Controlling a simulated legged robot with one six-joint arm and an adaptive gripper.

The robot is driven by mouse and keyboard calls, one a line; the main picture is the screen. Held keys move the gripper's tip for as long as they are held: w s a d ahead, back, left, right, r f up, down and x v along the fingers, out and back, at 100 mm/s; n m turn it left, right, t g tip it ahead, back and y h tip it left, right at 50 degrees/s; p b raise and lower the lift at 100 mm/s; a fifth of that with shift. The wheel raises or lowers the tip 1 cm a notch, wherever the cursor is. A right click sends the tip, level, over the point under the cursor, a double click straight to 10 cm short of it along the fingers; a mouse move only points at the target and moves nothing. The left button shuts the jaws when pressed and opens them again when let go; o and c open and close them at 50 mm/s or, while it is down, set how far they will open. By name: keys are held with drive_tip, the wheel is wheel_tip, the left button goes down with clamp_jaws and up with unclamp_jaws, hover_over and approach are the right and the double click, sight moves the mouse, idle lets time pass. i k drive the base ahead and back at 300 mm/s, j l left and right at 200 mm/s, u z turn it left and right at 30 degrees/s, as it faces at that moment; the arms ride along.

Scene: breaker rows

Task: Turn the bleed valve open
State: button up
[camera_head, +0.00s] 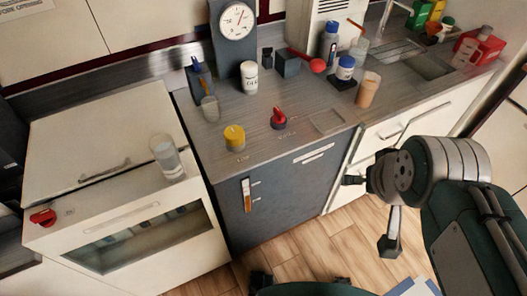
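No label that I can read marks the bleed valve. A red knob (279,118) stands on the grey counter near its front edge, with a yellow round knob (235,136) to its left. Another red knob (43,217) is at the front left of the white appliance. A red ball-ended lever (312,63) sticks out from a dark block (287,63) further back. My gripper (370,213) is at the right, in front of the cabinets and apart from all of these. Its two fingers are spread, with nothing between them.
A glass (167,156) stands on the white appliance. A white jar (249,77), a blue bottle (329,43) and a tan cup (367,89) stand on the counter. A gauge (236,21) is behind. Wooden floor (290,246) is clear in front of the cabinet.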

sight(196, 67)
drive_tip(key=i+j+u, duration=0.15)
drive_tip(key=u, duration=0.2)
drive_tip(key=i+u, duration=0.15)
drive_tip(key=u, duration=0.2)
drive_tip(key=i+j+u, duration=0.1)
drive_tip(key=u, duration=0.25)
drive_tip(key=i, duration=0.1)
